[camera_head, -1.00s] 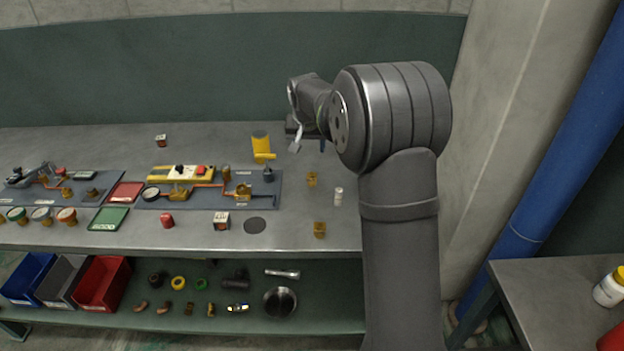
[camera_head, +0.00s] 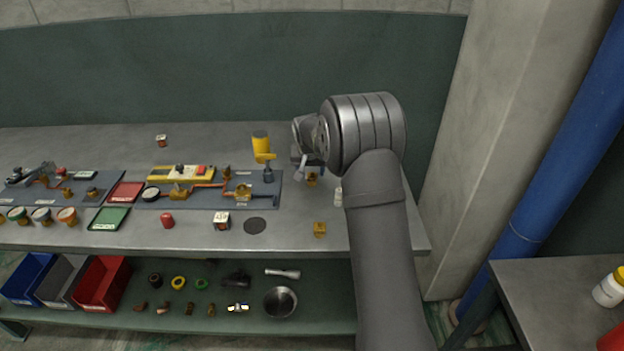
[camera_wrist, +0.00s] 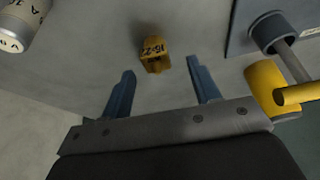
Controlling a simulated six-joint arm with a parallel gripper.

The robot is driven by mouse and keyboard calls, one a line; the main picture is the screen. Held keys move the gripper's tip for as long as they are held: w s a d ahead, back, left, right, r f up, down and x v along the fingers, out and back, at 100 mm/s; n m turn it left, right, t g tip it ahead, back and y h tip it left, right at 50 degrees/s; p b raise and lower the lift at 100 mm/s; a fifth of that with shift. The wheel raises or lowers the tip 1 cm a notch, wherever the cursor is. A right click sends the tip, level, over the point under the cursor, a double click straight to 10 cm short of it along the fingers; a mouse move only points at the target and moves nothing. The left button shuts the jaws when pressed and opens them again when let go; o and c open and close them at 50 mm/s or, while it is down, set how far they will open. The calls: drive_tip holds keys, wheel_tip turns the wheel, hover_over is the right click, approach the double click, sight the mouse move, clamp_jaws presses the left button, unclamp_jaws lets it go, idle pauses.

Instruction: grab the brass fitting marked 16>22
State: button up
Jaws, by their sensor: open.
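In the wrist view a small brass fitting (camera_wrist: 153,47) stands on the grey bench, with dark lettering on top that partly reads "16" and a "2"; the rest is unclear. My gripper (camera_wrist: 163,84) is open and empty. Its two blue fingers are spread, and the fitting lies beyond the tips, between their lines. In the head view this fitting (camera_head: 311,180) sits just below my gripper (camera_head: 303,172), partly covered by it. A second brass fitting (camera_head: 319,229) stands nearer the bench's front edge; its marking is too small to read.
A yellow cylinder (camera_wrist: 264,84) and a grey cup-shaped part (camera_wrist: 274,31) are to the right. The dark mat (camera_head: 214,201) holds copper pipework. A dark disc (camera_head: 255,226) lies on the bench.

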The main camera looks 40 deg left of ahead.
sight(312, 173)
drive_tip(key=x, duration=0.4)
drive_tip(key=shift+w+d, duration=0.1)
drive_tip(key=shift+d, duration=0.05)
drive_tip(key=shift+r, duration=0.1)
drive_tip(key=c, duration=1.1)
